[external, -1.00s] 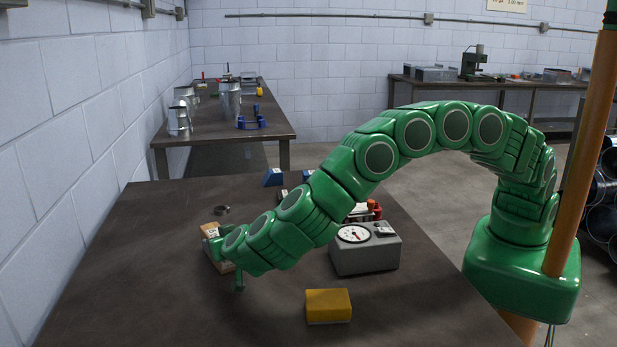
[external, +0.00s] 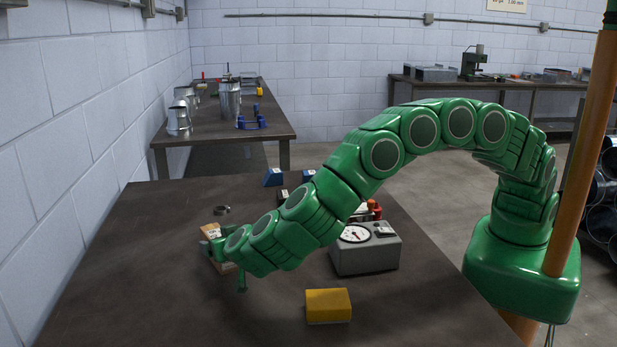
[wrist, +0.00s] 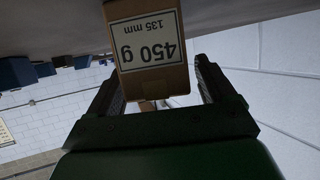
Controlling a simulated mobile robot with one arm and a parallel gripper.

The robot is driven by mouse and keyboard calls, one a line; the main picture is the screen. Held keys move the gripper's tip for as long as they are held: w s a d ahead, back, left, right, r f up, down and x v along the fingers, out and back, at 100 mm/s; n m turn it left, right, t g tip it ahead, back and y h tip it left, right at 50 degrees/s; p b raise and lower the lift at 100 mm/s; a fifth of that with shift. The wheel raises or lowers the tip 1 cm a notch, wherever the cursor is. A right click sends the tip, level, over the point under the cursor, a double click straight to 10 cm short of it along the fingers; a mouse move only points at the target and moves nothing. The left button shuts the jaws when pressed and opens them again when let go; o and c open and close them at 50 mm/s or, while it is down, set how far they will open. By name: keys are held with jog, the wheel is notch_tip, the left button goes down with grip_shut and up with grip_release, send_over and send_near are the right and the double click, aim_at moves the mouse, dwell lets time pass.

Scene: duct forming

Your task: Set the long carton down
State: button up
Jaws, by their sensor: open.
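The long carton (external: 211,230) is light brown and sits at the left of the near bench, partly hidden by my gripper in the external view. In the wrist view the carton (wrist: 150,48) shows a white label reading "450 g" and "135 mm", upside down. It appears to rest on the bench surface. My gripper (wrist: 160,72) is open, with one finger on each side of the carton's near end. There is a visible gap at the right finger; the left finger is closer to the carton. The gripper also shows low over the bench in the external view (external: 230,265).
A yellow block (external: 328,305) lies at the front of the bench (external: 130,300). A grey dial scale (external: 365,250) stands right of my forearm. The bench's left front is clear.

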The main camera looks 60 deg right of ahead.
jog(key=v, duration=1)
jog(key=shift+s+r, duration=0.15)
